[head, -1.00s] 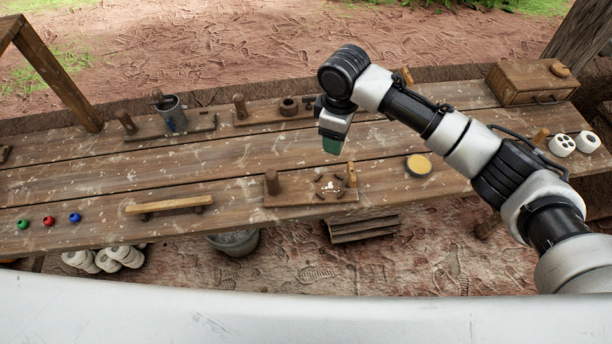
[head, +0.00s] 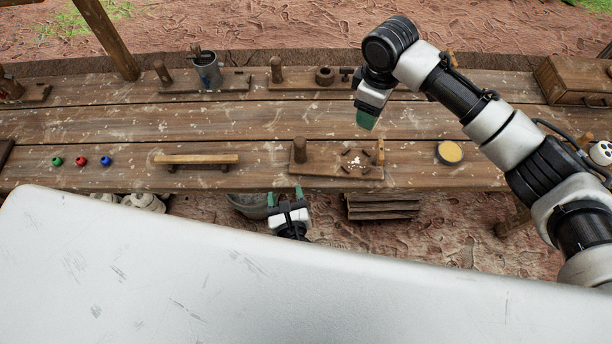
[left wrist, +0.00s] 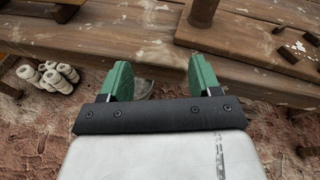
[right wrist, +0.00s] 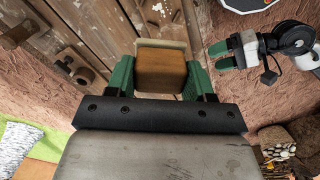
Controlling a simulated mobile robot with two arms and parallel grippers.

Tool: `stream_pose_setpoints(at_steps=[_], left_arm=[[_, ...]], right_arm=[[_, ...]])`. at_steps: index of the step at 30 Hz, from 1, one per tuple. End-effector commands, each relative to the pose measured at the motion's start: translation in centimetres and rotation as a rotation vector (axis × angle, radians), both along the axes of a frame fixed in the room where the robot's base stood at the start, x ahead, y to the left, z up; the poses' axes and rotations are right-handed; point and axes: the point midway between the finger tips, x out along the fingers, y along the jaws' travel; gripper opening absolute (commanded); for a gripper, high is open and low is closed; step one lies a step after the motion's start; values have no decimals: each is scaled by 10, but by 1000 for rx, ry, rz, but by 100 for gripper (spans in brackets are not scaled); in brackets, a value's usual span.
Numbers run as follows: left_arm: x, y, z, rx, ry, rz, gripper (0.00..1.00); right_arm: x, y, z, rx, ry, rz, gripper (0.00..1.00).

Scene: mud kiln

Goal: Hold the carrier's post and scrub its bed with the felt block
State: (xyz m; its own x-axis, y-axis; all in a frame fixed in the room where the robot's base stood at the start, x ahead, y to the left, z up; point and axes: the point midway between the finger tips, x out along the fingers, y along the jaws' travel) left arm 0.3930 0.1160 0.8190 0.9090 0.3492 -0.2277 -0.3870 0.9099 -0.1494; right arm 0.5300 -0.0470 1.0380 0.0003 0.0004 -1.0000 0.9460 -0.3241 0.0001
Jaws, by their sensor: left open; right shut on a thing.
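The carrier (head: 325,167) is a wooden board near the table's front edge. Its upright post (head: 299,150) stands at the left end. Its bed (head: 355,161), ringed by small dark blocks, has white specks on it. My left gripper (head: 285,195) is open and empty, just off the front edge, below and slightly left of the post. The left wrist view shows the post's lower part (left wrist: 203,12) ahead and right of the open fingers. My right gripper (head: 366,120) is raised above the table behind the bed. In the right wrist view it is shut on the brown felt block (right wrist: 160,72).
A wooden bar (head: 196,159) lies left of the carrier, with several coloured balls (head: 82,161) beyond it. A round yellow-topped tin (head: 449,152) sits to its right. More boards with posts and a metal cup (head: 207,72) stand along the back. The table's middle strip is clear.

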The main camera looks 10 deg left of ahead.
Motion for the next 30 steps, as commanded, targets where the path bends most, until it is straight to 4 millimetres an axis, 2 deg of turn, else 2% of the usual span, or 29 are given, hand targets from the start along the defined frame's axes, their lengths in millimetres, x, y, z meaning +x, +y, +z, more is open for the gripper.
stream_pose_setpoints(at_steps=[1, 3, 6, 9, 16, 24, 30], left_arm=[[8, -12, 20, 53, -47, -20, 63], [14, -26, 40, 116, -92, -37, 63], [21, -38, 61, 180, -136, -47, 63], [24, -45, 72, 214, -158, -51, 63], [46, -40, 76, 226, -166, -52, 63], [95, -22, 76, 226, -165, -51, 63], [124, -13, 75, 225, -164, -52, 63]], right_arm=[[0, 0, 0, 0, 0, 0, 34], [0, 0, 0, 0, 0, 0, 34], [0, 0, 0, 0, 0, 0, 34], [0, 0, 0, 0, 0, 0, 34], [0, 0, 0, 0, 0, 0, 34], [0, 0, 0, 0, 0, 0, 34], [0, 0, 0, 0, 0, 0, 34]])
